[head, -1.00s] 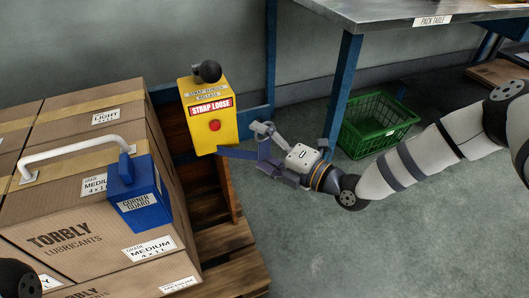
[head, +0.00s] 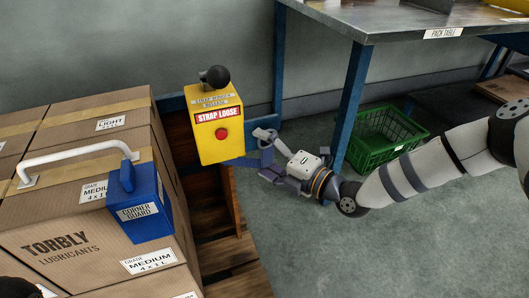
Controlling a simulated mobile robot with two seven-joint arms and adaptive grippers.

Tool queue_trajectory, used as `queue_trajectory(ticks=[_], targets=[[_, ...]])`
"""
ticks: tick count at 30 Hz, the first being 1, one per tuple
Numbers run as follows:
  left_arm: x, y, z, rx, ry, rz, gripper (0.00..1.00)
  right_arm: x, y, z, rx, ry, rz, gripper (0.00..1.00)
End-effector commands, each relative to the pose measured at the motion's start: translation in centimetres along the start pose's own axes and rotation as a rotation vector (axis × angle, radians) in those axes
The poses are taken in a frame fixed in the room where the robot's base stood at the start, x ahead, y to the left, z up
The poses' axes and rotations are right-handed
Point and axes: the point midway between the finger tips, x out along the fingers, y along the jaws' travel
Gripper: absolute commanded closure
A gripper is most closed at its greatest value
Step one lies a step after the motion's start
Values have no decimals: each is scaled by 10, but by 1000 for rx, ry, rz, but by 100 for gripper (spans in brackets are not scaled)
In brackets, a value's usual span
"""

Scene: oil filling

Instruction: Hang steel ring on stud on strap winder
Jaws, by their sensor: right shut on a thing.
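The strap winder (head: 220,124) is a yellow box with a "STRAP LOOSE" label, a red button (head: 222,135) and a black knob (head: 215,77) on top. My right gripper (head: 263,147) is just right of the box, at about the height of its lower half, with its fingers pointing toward it. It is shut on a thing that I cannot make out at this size. I cannot pick out the steel ring, nor the stud on the winder. Whether the gripper touches the box is unclear. My left gripper is not in view.
Cartons (head: 50,215) on a wooden pallet fill the left, with a blue corner guard (head: 147,212) and a white handle (head: 80,150) on top. The pack table (head: 400,17) and its blue leg (head: 352,95) stand behind my right arm, near a green crate (head: 385,140). Open floor lies front right.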

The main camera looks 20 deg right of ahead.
Motion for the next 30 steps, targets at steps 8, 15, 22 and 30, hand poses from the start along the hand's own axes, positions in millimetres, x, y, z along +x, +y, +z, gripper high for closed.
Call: queue_trajectory(ticks=[8,15,22,30], targets=[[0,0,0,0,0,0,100,0,0,0,0,0,0,2],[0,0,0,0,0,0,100,0,0,0,0,0,0,0],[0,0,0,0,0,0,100,-16,-2,1,1,-2,-4,0],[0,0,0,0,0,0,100,-88,0,2,2,-5,-2,0]])
